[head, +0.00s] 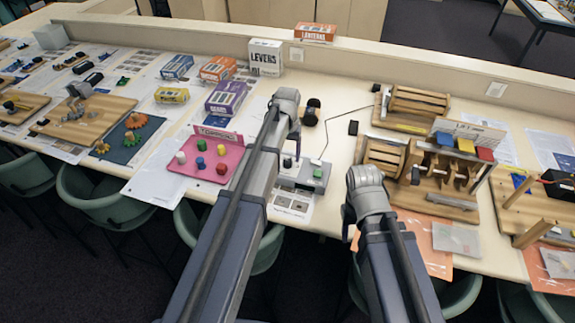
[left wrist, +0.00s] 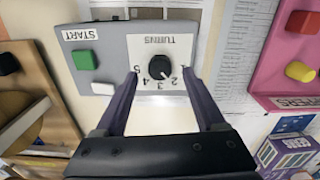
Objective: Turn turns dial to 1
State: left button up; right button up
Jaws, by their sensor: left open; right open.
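The turns dial (left wrist: 159,67) is a round black knob on a white plate marked TURNS, with the numbers 1 to 5 around it. It appears upside down in the left wrist view; its pale mark seems to point near 2. The dial sits on a grey box (left wrist: 103,70), which also shows in the head view (head: 319,184). My left gripper (left wrist: 163,80) is open, with one fingertip on each side of the dial and a visible gap to it. My right gripper (head: 348,217) is open in front of the wooden machine, its fingers mostly hidden.
The box also carries a green START button (left wrist: 85,60) and a white button (left wrist: 103,88). A pink board (head: 206,160) with coloured pegs lies left of the box. A wooden drum machine (head: 430,180) stands on the right. A cable runs behind the box.

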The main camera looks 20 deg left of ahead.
aim_at(288, 163)
pick_arm(q)
notch_tip(288, 163, down, 3)
jog(key=shift+r+b, duration=0.2)
jog(key=shift+b, duration=0.55)
pick_arm(e)
notch_tip(288, 163, down, 2)
jog(key=shift+f, duration=0.25)
pick_arm(q)
jog(key=shift+r, duration=0.1)
grip_shut()
